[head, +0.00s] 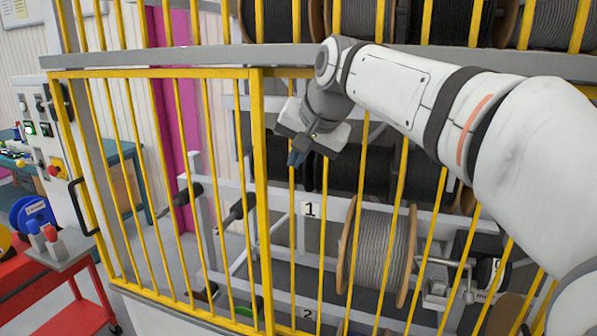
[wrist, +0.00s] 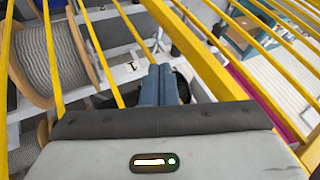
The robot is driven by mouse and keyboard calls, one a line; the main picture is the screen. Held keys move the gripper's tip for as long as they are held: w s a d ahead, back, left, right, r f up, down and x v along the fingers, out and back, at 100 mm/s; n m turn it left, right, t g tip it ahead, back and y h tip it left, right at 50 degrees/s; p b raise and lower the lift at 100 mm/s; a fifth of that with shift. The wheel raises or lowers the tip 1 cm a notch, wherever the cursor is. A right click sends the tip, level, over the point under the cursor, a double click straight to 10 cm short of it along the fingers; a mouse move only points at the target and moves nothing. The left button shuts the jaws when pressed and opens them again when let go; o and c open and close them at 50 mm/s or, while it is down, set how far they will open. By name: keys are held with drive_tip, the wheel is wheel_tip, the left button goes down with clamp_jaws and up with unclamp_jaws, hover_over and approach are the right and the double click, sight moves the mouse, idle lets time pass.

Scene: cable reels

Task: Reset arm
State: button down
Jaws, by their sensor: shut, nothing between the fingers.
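My white arm reaches in from the right in the head view. My gripper (head: 297,158) hangs in front of the yellow barred fence (head: 258,180), near the gate's edge post. Its blue-grey fingers are together with nothing between them. In the wrist view my gripper (wrist: 160,82) points toward the bars, with the shut fingers at the centre. A reel of grey cable (head: 381,248) stands behind the bars, below and right of my gripper. The reel also shows at the upper left of the wrist view (wrist: 52,58).
Yellow bars and a grey horizontal rail (head: 200,58) lie close to my arm. A control panel (head: 40,135) with buttons stands at the left. A red cart (head: 62,318) with a blue spool (head: 32,217) is at the lower left. More reels sit behind the fence.

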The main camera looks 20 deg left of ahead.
drive_tip(key=v, duration=0.5)
drive_tip(key=s+d+f+h, duration=0.1)
drive_tip(key=d+f+h, duration=0.1)
drive_tip(key=d+f, duration=0.65)
drive_tip(key=s+d+f+g+h, duration=0.1)
drive_tip(key=s+d+f, duration=0.7)
drive_tip(key=d+f, duration=0.2)
drive_tip(key=s+d+f+g+h, duration=0.1)
drive_tip(key=s+d+f+h, duration=0.1)
drive_tip(key=s+d+f, duration=0.7)
wheel_tip(320, 180, down, 2)
drive_tip(key=shift+d+f, duration=0.2)
drive_tip(key=shift+d, duration=0.4)
